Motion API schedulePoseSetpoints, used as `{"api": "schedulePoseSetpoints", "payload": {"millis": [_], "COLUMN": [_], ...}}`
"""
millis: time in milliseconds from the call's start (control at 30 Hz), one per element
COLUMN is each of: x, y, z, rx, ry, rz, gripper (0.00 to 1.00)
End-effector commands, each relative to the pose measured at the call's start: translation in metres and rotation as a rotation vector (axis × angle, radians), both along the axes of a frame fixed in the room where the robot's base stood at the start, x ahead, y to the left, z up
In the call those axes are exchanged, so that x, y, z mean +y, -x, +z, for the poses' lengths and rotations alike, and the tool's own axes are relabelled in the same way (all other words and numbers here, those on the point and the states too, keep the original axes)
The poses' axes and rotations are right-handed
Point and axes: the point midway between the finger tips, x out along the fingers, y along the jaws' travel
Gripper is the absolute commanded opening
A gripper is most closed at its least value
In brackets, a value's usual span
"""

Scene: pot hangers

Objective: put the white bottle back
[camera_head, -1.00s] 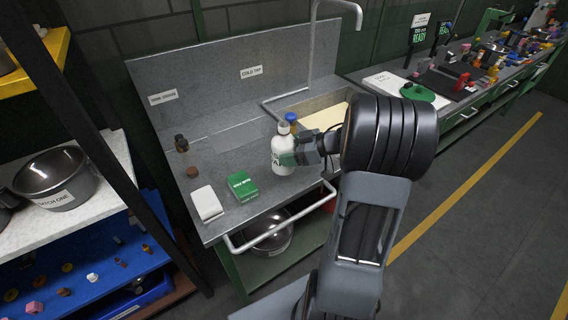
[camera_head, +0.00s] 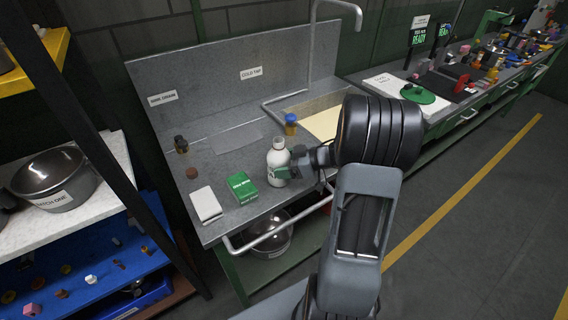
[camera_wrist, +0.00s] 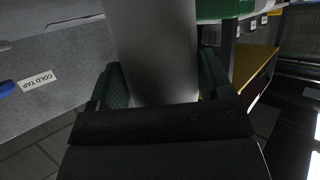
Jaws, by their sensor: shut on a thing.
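The white bottle (camera_head: 278,157) is upright over the front part of the grey sink counter (camera_head: 225,215), just right of the green box. My gripper (camera_head: 284,173) reaches in from the right and is shut around the bottle's lower body. In the wrist view the bottle (camera_wrist: 155,50) fills the middle as a pale cylinder between the two green-padded fingers (camera_wrist: 160,90). I cannot tell whether the bottle's base touches the counter.
A green box (camera_head: 242,186) and a white pad (camera_head: 206,204) lie on the counter left of the bottle. A blue-capped bottle (camera_head: 291,126) stands behind, by the sink basin (camera_head: 325,122). A small dark bottle (camera_head: 181,145) and a brown disc (camera_head: 192,173) are at the left.

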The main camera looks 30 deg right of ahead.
Motion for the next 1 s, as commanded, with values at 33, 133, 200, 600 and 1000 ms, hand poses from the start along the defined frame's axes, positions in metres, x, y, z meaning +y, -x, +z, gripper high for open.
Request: {"api": "schedulePoseSetpoints", "payload": {"millis": [33,133,200,600,1000], "x": [0.000,0.000,0.000,0.000,-0.051], "y": [0.000,0.000,0.000,0.000,0.040], "z": [-0.001,-0.001,-0.001,0.003,0.030], "rx": [0.001,0.000,0.000,0.000,-0.001], "ry": [-0.001,0.000,0.000,0.000,0.001], "rz": [0.000,0.000,0.000,-0.001,-0.005], "gripper": [0.74,0.84,0.91,0.99,0.99]}}
